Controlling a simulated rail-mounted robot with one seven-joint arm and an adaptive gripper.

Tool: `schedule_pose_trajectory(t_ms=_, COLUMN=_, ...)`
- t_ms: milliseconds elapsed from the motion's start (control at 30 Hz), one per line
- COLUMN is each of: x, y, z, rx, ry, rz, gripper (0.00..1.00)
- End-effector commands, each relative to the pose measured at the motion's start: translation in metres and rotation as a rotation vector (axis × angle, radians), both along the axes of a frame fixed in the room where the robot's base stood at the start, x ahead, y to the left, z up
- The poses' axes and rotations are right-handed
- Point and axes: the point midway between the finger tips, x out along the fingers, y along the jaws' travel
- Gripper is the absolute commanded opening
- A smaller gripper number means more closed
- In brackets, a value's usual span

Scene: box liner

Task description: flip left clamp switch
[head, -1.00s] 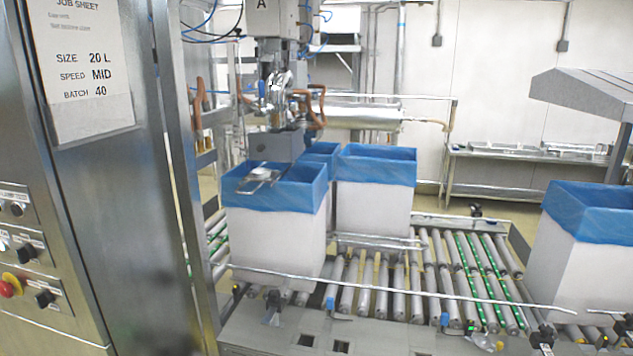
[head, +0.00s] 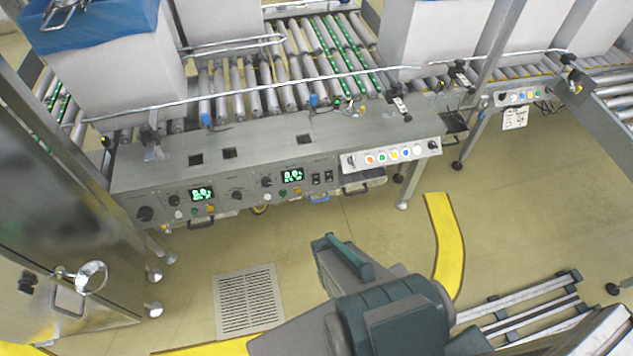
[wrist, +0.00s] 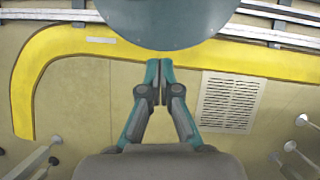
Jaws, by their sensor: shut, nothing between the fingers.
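The conveyor's front control panel (head: 225,195) shows in the head view, with knobs, coloured buttons and two green-lit displays. Right of the second display sit two small black switches side by side, a left one (head: 316,179) and a right one (head: 329,176). Their labels are too small to read, so I cannot tell for sure which is the left clamp switch. My gripper (wrist: 159,78) shows in the wrist view, its fingers together and empty, over the floor. The wrist view shows no panel. In the head view my arm is in front of the panel, apart from it.
A strip of coloured buttons (head: 392,155) is right of the switches. Lined boxes, one with a blue liner (head: 90,30), stand on the roller conveyor (head: 275,85). A steel cabinet (head: 60,240) is at left. The floor has a drain grate (head: 247,302) and yellow line (head: 446,240).

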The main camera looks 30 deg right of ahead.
Motion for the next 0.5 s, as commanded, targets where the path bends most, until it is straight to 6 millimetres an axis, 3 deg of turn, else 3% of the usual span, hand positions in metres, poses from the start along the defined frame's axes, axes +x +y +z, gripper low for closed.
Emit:
schedule_pose_trajectory(t_ms=267, x=0.07, y=-0.054, z=-0.012, rx=-0.046, ry=-0.367, rz=0.225, gripper=0.0)
schedule_pose_trajectory(t_ms=500, x=0.142, y=-0.097, z=0.004, rx=-0.171, ry=-0.684, rz=0.569, gripper=0.0)
